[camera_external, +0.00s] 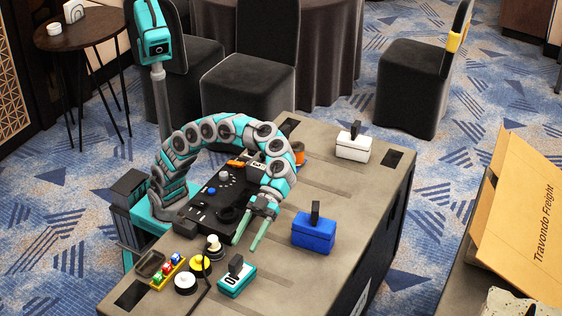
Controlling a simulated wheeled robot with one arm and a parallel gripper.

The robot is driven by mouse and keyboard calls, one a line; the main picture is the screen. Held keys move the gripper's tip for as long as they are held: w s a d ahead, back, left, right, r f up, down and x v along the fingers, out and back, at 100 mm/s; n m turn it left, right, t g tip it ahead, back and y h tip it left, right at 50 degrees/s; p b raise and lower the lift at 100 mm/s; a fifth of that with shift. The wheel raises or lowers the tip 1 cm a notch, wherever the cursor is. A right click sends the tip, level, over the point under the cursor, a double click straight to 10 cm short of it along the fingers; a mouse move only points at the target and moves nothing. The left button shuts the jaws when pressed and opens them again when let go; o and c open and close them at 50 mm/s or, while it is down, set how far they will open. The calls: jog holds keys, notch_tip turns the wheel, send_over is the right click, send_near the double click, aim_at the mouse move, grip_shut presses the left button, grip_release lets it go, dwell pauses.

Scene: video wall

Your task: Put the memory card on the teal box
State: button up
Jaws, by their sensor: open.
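The teal box (236,284) stands near the front of the table, with a white marking on its side and a black upright piece on top. My gripper (248,242) is open, its two pale green fingers pointing down. It appears beyond the teal box, between the black control panel and the blue box. I see nothing held between its fingers. I cannot make out the memory card with certainty; it may be too small or hidden by the arm.
A blue box (313,236) and a white box (352,150), each with a black upright piece, stand on the table (340,190). The black control panel (207,198) lies under the arm. Round reels (186,284) and a yellow holder (166,272) with small coloured pieces are at front left.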

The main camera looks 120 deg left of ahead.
jog(key=v, duration=0.5)
jog(key=shift+a, duration=0.2)
